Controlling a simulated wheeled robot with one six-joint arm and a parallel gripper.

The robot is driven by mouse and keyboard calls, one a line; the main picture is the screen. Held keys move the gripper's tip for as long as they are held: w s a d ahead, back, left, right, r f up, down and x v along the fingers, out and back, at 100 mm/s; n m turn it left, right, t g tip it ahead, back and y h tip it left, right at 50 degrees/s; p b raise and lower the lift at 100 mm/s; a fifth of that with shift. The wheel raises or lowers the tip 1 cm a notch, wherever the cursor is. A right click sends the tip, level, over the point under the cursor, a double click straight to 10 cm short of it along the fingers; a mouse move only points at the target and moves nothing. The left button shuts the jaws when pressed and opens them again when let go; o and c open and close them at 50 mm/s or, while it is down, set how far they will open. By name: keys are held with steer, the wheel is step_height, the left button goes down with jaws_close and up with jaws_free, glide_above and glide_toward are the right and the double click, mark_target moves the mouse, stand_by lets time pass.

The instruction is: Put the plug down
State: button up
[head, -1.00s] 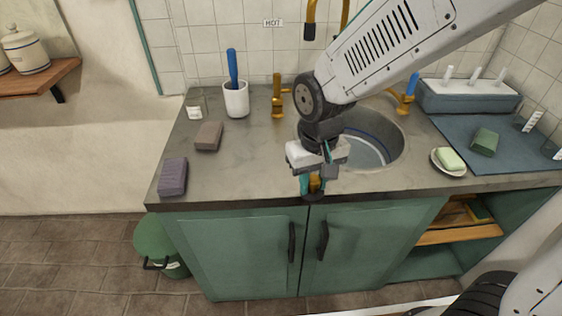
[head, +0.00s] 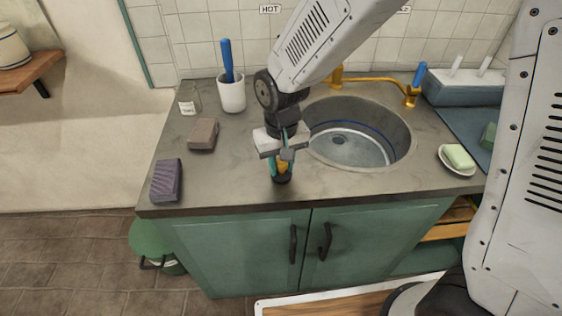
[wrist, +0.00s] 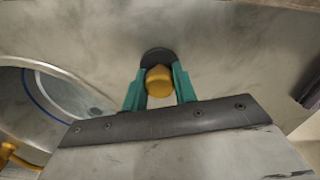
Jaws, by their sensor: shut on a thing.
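The plug (head: 282,179) has a black round base and a yellow-orange grip. My gripper (head: 280,168) is shut on its grip, with one teal finger on each side. In the head view the plug is upright at the counter surface, left of the sink and near the front edge; I cannot tell whether its base touches the counter. In the wrist view the plug (wrist: 158,80) sits between the fingertips of my gripper (wrist: 159,88), with its black base beyond them.
The sink basin (head: 398,130) is right of my gripper. A purple block (head: 166,181), a brown sponge (head: 203,134) and a white cup (head: 231,96) with a blue-handled brush stand to the left. A soap dish (head: 470,170) lies right of the sink. Counter (head: 225,180) left of the plug is bare.

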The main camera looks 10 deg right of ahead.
steer(key=shift+f, duration=0.1)
steer(key=o, duration=1)
step_height(320, 180, up, 12)
steer(key=s+d+r+m, duration=0.1)
steer(key=s+d+r, duration=0.25)
steer(key=d, duration=0.25)
steer(key=s+d+r, duration=0.3)
steer(key=s+d, duration=0.1)
steer(key=d, duration=0.2)
steer(key=s+d+r+m+t, duration=0.1)
steer(key=s+d, duration=0.7)
steer(key=s, duration=0.4)
steer(key=shift+s+d+m, duration=0.15)
steer(key=shift+d+m, duration=0.15)
steer(key=shift+d, duration=0.05)
